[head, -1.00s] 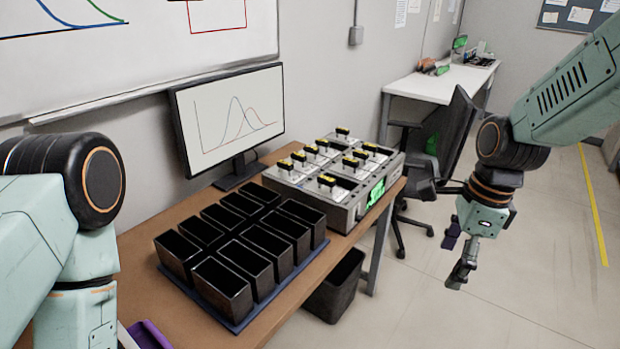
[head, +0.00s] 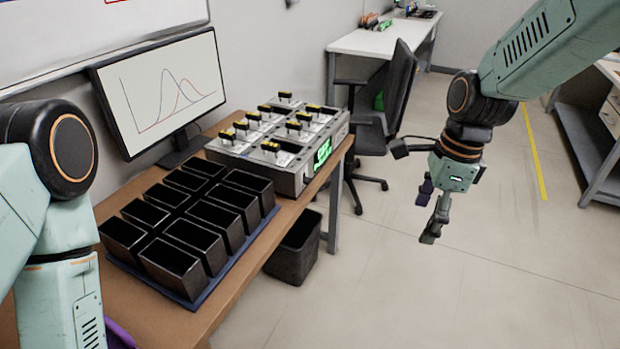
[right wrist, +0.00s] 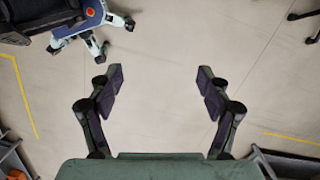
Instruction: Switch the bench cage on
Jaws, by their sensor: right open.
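The likely bench cage is a grey box (head: 297,179) at the far right end of the wooden bench. Several yellow-topped black clips stand on its top, and a lit green display (head: 322,153) is on its right-facing side. I cannot make out a switch on it. My right gripper (head: 427,218) hangs open and empty over the floor, right of the bench and apart from the box. In the right wrist view its two fingers (right wrist: 160,75) are spread with only floor between them. My left arm fills the left edge of the head view; its gripper is not seen.
Black bins (head: 187,271) on a blue tray fill the near bench (head: 223,308), beside a monitor (head: 160,92). A dark waste bin (head: 295,247) stands under the bench. An office chair (head: 385,105) is behind the box. Floor right of the bench is open.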

